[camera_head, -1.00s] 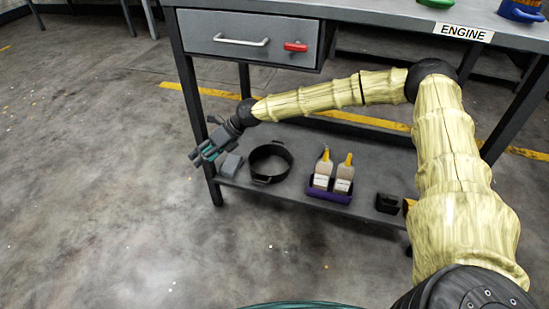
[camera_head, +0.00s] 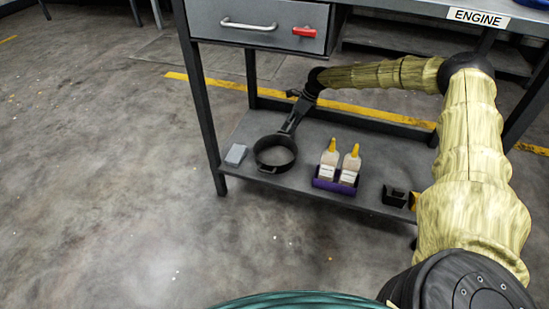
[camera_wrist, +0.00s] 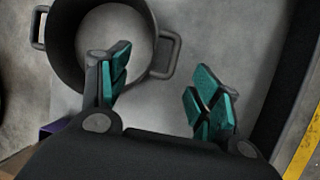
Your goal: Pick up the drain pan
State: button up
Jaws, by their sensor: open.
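The drain pan (camera_head: 275,167) is a black round pan with two side handles, resting on the lower shelf under the workbench. In the wrist view the pan (camera_wrist: 63,55) fills the upper left, with one handle (camera_wrist: 172,52) facing the gap between my fingers. My gripper (camera_wrist: 162,85) is open and empty. Its left teal-padded finger overlaps the pan's opening in that view, and the right finger is outside the rim over bare shelf. In the head view my gripper (camera_head: 290,126) reaches down at the pan's far side. Contact cannot be told.
A small grey block (camera_head: 236,154) lies left of the pan. Right of it, two yellow-capped bottles (camera_head: 329,160) stand in a purple tray (camera_head: 334,186), then a black holder (camera_head: 394,196). The drawer (camera_head: 257,27) and benchtop hang above. Shelf (camera_head: 222,171) legs flank the space.

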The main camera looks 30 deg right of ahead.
jog(key=shift+b+x, duration=1.9)
jog(key=shift+x, duration=1.85)
jog(key=shift+w, duration=0.2)
jog(key=shift+r, duration=0.1)
jog(key=c, duration=1.4)
jog(key=shift+r, duration=0.1)
